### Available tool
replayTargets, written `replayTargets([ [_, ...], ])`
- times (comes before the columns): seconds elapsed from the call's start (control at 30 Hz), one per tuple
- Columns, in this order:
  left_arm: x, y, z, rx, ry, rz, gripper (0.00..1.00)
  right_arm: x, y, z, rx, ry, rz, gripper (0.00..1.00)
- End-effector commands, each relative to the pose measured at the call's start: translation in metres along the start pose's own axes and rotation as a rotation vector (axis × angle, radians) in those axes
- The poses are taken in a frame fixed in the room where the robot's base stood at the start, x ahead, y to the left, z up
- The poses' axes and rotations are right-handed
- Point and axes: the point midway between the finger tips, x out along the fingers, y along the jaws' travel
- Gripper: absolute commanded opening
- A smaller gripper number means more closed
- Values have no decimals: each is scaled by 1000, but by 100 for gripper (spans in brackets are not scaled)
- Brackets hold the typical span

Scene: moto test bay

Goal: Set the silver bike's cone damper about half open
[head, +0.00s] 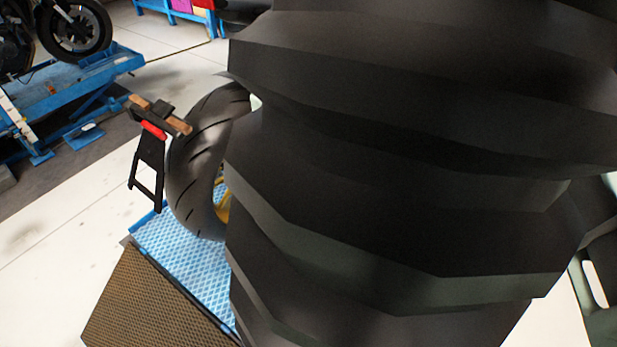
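A motorcycle's rear tyre (208,165) stands on a blue lift platform (185,258), with a black tail bracket and red light (153,130) beside it. The rest of this bike is hidden, so I cannot tell whether it is the silver one. A very large dark ribbed shape (400,190) close to the camera covers the middle and right of the head view. It looks like a wide bellows hose, but I cannot tell for sure. No cone damper can be made out. Neither of my grippers can be made out.
A brown perforated ramp (150,305) adjoins the blue platform at the bottom. Another motorcycle's wheel (75,28) rests on a blue lift (75,90) at the upper left. Pale floor (70,205) lies clear at the left. A blue rack with coloured bins (190,12) stands at the back.

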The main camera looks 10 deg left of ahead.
Motion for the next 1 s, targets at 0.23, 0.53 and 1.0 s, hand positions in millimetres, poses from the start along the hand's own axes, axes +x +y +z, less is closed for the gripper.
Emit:
replayTargets([
  [0.23,1,0,1,0,-1,1,25,0,1,-2,3,1,-1,0],
  [0.53,0,1,2,0,-2,1,25,1,1,-1,2,1,-1,22],
  [1.0,0,2,3,-1,-3,2,25,-11,2,0,3,-1,1,25],
])
